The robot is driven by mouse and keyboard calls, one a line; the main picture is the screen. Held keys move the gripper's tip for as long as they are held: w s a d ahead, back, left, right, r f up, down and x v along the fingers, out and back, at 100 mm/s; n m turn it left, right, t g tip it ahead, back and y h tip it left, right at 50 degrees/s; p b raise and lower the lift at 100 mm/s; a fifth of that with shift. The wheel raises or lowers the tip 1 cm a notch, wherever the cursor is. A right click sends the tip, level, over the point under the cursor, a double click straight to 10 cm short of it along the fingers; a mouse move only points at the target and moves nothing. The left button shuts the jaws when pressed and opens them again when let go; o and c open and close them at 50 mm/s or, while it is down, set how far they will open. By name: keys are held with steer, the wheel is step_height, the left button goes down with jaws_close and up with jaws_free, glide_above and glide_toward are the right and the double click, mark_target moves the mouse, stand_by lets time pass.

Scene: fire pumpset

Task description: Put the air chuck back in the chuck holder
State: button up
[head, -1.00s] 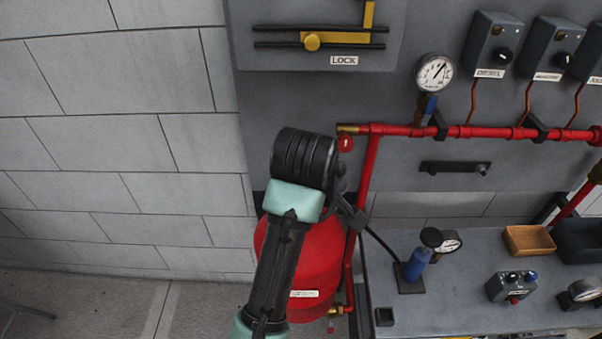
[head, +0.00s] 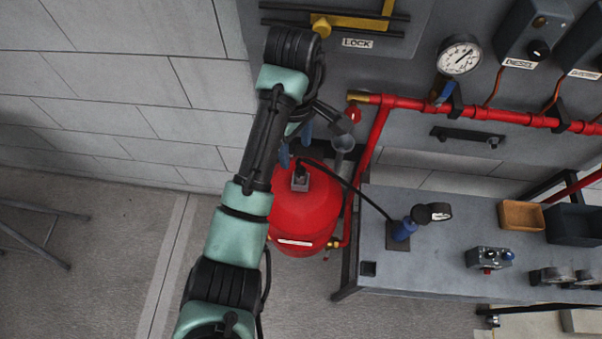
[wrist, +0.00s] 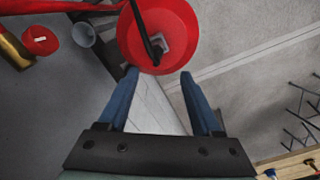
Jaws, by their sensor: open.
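The air chuck, a small grey piece at the end of a black hose (head: 350,188), appears to sit on top of the red tank (head: 312,212). The chuck (head: 300,181) also shows in the wrist view (wrist: 158,46), just beyond my fingertips. My gripper (head: 296,144) is open and empty above the tank top; its blue fingers also show in the wrist view (wrist: 158,75). A grey open cup (head: 343,143) beside the red pipe and a small dark square box (head: 368,268) on the bench corner could each be the chuck holder; I cannot tell which.
The red pipe (head: 368,150) drops close to the right of the tank. Wall gauge and switch boxes are at upper right.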

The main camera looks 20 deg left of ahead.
mark_target(300, 169)
steer(key=f, duration=0.1)
steer(key=f+b, duration=0.1)
steer(key=f, duration=0.1)
steer(key=f+b, duration=0.1)
steer(key=f, duration=0.1)
steer(key=shift+w, duration=0.3)
steer(key=shift+s+f, duration=0.15)
steer(key=shift+f, duration=0.3)
steer(key=f, duration=0.1)
steer(key=f+p, duration=0.1)
steer(key=f, duration=0.3)
steer(key=shift+d, duration=0.4)
jaws_close()
